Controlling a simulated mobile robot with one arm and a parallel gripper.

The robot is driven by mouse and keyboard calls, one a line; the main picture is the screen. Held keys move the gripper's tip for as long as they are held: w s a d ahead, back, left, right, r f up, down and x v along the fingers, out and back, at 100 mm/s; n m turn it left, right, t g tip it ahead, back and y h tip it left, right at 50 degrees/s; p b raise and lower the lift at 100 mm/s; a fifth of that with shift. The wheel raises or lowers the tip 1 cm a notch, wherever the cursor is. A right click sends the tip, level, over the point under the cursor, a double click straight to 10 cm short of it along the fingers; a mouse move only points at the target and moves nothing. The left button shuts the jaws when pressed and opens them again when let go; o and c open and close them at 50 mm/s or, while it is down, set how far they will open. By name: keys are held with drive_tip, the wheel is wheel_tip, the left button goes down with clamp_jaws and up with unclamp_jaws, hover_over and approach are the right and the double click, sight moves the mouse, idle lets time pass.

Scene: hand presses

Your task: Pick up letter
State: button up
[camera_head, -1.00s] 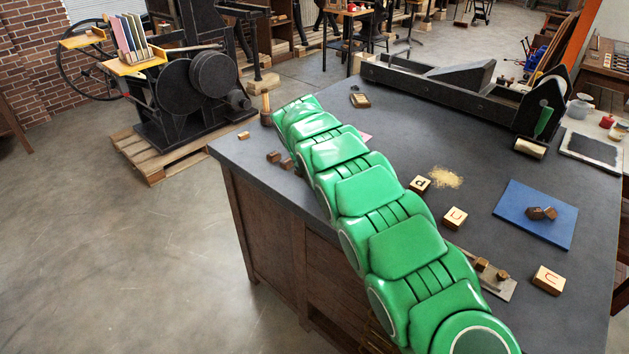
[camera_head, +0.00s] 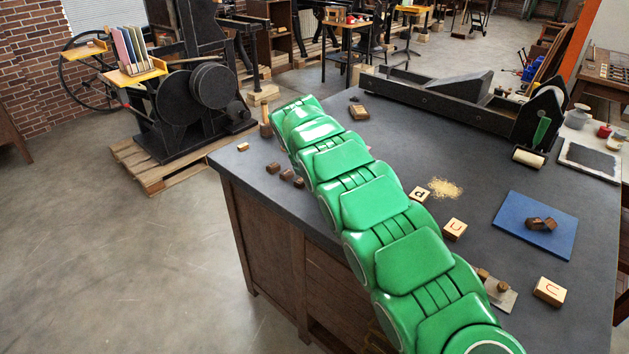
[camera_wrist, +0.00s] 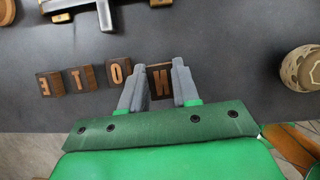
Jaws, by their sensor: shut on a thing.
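A dark wooden letter block marked like an N (camera_wrist: 160,82) sits between the fingers of my gripper (camera_wrist: 158,74) in the wrist view. The grey fingers are shut on its two sides. Whether the block is clear of the tabletop cannot be told. To its left are dark letter blocks showing O (camera_wrist: 120,72), T (camera_wrist: 78,78) and E (camera_wrist: 48,84). In the head view, small dark blocks (camera_head: 286,175) lie near the left edge of the dark bench (camera_head: 385,150). My green arm hides the gripper and held block there.
Lighter letter blocks P (camera_head: 419,194) and U (camera_head: 455,229), plus another (camera_head: 549,291), lie to the right of my arm. A blue mat (camera_head: 537,225) holds small brown pieces. A long black press (camera_head: 465,95) spans the back of the bench. A round wooden object (camera_wrist: 303,70) stands right of my gripper.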

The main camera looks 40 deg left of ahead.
drive_tip(key=shift+s+d+r, duration=0.25)
drive_tip(key=shift+d+r, duration=0.15)
drive_tip(key=shift+r, duration=0.15)
drive_tip(key=shift+s+d+r, duration=0.25)
drive_tip(key=shift+d+r, duration=0.1)
drive_tip(key=shift+r, duration=0.15)
drive_tip(key=s+d+r, duration=0.7)
drive_tip(key=d, duration=0.2)
drive_tip(key=shift+s+d+r, duration=0.15)
drive_tip(key=shift+s+r, duration=0.15)
